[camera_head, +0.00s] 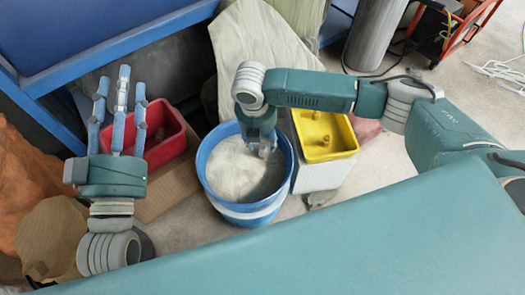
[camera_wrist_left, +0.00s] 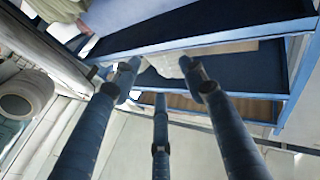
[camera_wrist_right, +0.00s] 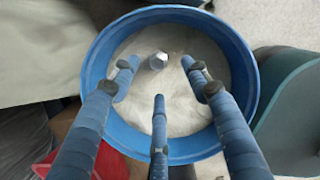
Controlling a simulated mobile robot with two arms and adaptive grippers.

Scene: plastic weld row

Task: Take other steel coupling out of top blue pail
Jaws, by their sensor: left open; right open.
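The blue pail (camera_head: 208,186) stands on the floor in the middle of the head view, with a whitish inside; its rim also shows in the right wrist view (camera_wrist_right: 244,62). A small grey steel coupling (camera_wrist_right: 158,61) lies in the pail, near the far fingertips in the right wrist view. My right gripper (camera_head: 264,150) points down into the pail; its fingers (camera_wrist_right: 160,80) are open around an empty gap, not closed on the coupling. My left gripper (camera_head: 121,88) is open and empty, fingers raised, left of the pail, and its fingers show in the left wrist view (camera_wrist_left: 160,80).
A red bin (camera_head: 165,138) stands left of the pail. A yellow tray (camera_head: 325,135) with items sits on a white box to its right. A blue shelf frame (camera_head: 120,42) runs along the upper left. Pale floor lies open to the right.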

